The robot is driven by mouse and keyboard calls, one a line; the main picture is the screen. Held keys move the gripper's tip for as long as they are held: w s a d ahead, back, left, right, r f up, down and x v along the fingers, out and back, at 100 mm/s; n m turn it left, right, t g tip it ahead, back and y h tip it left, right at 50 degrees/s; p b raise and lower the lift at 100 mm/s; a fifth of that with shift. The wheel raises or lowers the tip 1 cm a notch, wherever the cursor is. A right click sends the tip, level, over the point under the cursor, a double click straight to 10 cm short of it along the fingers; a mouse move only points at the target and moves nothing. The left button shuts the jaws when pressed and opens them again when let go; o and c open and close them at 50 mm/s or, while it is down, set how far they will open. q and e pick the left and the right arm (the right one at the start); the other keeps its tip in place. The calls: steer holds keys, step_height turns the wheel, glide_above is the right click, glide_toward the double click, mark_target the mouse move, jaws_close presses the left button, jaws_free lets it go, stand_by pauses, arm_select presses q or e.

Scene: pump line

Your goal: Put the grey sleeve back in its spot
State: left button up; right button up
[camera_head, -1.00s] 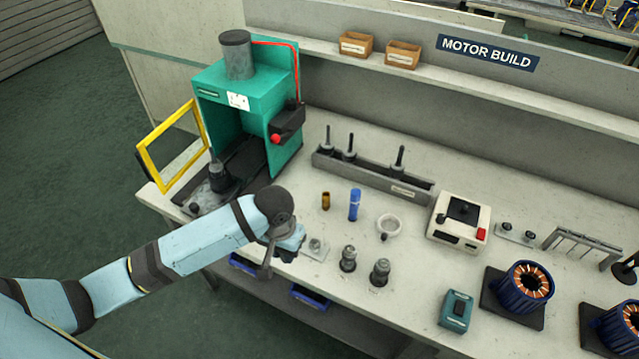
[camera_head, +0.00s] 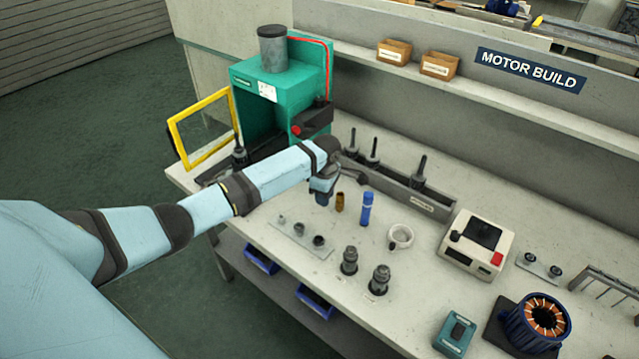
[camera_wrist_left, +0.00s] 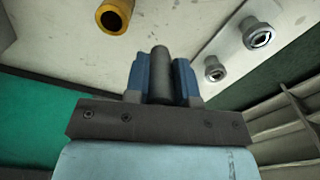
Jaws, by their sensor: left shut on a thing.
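My left gripper (camera_head: 322,192) points down over the bench, between the green press and the brass sleeve (camera_head: 340,203). In the left wrist view its blue fingers (camera_wrist_left: 160,78) are shut on a dark grey cylinder (camera_wrist_left: 160,65), which looks like the grey sleeve. In the head view the fingers largely hide it. A light plate (camera_head: 288,240) with several small grey round parts lies nearer the front edge. Some of these parts also show in the left wrist view (camera_wrist_left: 262,36). A long grey rack (camera_head: 400,188) with upright dark tools stands behind. My right gripper is not in view.
A blue cylinder (camera_head: 366,208), a white cup (camera_head: 400,236) and two dark grey stepped parts (camera_head: 349,262) stand to the right. The green press (camera_head: 262,105) with its yellow guard (camera_head: 204,126) stands at the left. A white box device (camera_head: 478,243) stands further right.

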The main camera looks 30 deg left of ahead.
arm_select(q)
steer(key=w+a+n, duration=0.1)
steer(key=n, duration=0.1)
steer(key=w+a+n+b, duration=0.1)
steer(key=w+a+n, duration=0.3)
steer(key=shift+f+n, duration=0.25)
steer(key=shift+n, duration=0.05)
steer(key=shift+w+a+n+b, duration=0.3)
steer(key=shift+w+a+n, duration=0.05)
steer(key=shift+n, duration=0.35)
steer(key=shift+f+b, duration=0.6)
steer(key=shift+b, duration=0.3)
step_height(320, 180, down, 2)
steer(key=b, duration=0.3)
steer(key=shift+f, duration=0.2)
steer(key=shift+f+b, duration=0.35)
steer(key=shift+b, duration=0.3)
steer(key=shift+r, duration=0.1)
steer(key=shift+p, duration=0.8)
